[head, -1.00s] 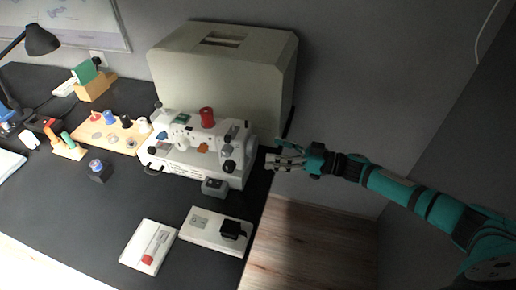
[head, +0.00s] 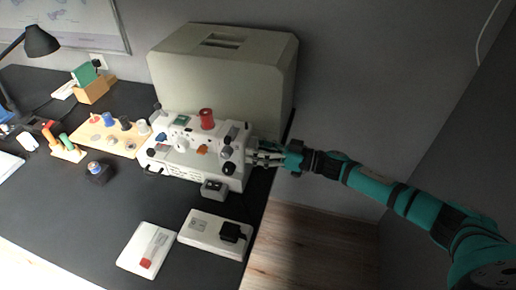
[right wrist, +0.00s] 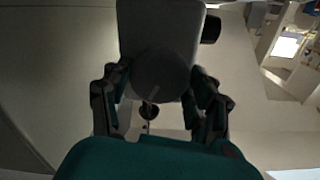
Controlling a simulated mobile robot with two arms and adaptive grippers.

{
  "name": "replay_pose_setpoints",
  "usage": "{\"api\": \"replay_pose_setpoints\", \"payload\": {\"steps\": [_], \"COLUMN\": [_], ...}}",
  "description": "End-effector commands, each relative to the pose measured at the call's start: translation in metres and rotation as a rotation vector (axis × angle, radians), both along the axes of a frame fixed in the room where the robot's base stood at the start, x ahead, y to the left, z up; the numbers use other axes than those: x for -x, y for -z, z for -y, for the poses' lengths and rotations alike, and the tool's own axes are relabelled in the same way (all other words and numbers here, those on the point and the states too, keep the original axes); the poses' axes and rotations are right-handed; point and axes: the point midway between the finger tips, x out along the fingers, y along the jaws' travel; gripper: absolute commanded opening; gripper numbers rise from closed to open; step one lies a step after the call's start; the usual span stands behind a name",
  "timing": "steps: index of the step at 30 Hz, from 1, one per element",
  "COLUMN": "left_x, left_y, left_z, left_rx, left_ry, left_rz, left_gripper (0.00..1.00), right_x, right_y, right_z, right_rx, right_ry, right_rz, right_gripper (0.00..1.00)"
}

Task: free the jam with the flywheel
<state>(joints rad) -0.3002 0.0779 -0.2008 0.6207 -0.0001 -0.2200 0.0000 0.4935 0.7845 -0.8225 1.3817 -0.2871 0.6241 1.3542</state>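The white sewing machine (head: 185,165) stands on the dark desk, with a red spool on top. Its dark round flywheel (right wrist: 162,76) shows in the right wrist view at the machine's end. In the head view the flywheel is hidden behind my gripper and the machine's end. My right gripper (head: 252,157) is at the machine's right end. In the right wrist view its two fingers (right wrist: 162,84) stand apart, one on each side of the flywheel. Their tips look close to its rim, but I cannot tell whether they touch. My left gripper is not in view.
A large beige cover (head: 225,75) stands behind the machine. A small grey box (head: 214,189) and a white box with a black part (head: 205,232) lie in front. A wooden spool board (head: 110,137) is at left. The desk's right edge is close under my right arm.

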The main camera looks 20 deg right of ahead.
Motion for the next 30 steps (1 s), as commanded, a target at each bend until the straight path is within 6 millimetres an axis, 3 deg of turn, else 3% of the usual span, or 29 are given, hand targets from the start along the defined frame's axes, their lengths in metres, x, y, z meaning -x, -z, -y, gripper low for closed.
{"api": "replay_pose_setpoints", "payload": {"steps": [5,17,30], "left_x": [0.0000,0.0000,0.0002], "left_y": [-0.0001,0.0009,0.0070], "left_z": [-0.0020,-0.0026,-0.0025], "left_rx": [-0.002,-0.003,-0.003], "left_ry": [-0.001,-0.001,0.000], "left_rz": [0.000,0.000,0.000], "left_gripper": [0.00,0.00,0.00], "right_x": [-0.0001,-0.0002,-0.0002], "right_y": [0.0002,0.0004,0.0008], "right_z": [0.0005,0.0005,0.0001], "right_rx": [0.000,0.050,0.258], "right_ry": [0.001,0.001,0.001], "right_rz": [0.000,0.074,0.383], "right_gripper": [0.27,0.27,0.27]}}
